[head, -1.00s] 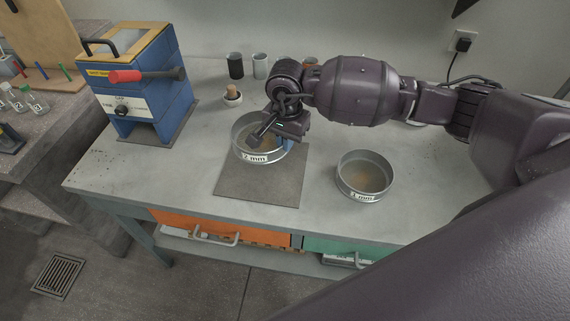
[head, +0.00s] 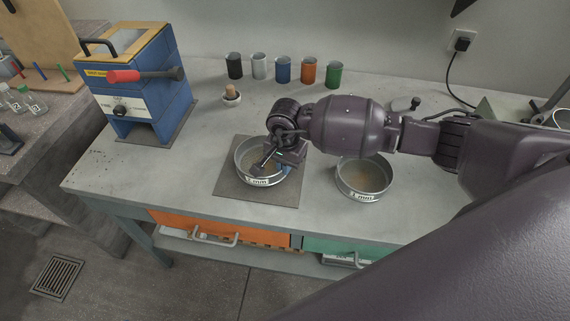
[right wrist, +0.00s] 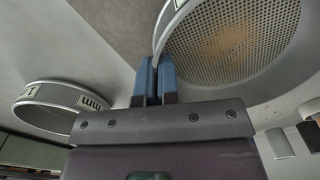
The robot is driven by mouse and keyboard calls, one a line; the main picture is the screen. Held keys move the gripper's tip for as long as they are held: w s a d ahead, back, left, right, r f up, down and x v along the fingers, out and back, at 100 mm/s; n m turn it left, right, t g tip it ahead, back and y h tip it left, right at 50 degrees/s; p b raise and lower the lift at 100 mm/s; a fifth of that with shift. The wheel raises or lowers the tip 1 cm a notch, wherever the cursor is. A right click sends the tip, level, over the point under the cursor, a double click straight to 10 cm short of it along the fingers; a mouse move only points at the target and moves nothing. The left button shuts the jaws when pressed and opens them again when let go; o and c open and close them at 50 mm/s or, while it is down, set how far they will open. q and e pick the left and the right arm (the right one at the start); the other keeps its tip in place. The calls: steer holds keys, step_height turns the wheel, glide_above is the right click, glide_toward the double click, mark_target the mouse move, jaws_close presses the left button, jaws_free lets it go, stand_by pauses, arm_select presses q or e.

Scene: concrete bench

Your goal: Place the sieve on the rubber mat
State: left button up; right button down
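The sieve (head: 244,172), a round metal one with a "mm" label, is over the middle of the dark rubber mat (head: 231,188). It looks level and low, on the mat or just above it; I cannot tell which. My right gripper (head: 268,158) is at the sieve's right far side in the head view and partly covers it. In the right wrist view, the two blue fingers (right wrist: 155,78) are close together with the rim of the sieve (right wrist: 235,42) between them. My left gripper is not in view.
A second sieve (head: 363,190) stands on the bench right of the mat. Several coloured cups (head: 283,70) line the back. A blue box-like machine (head: 150,85) is at the left. The bench front is clear.

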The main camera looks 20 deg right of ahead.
steer(key=shift+f, duration=0.1)
steer(key=c, duration=1.4)
jaws_free()
steer(key=shift+o, duration=0.2)
steer(key=shift+r, duration=0.25)
step_height(320, 180, up, 12)
steer(key=shift+f, duration=0.15)
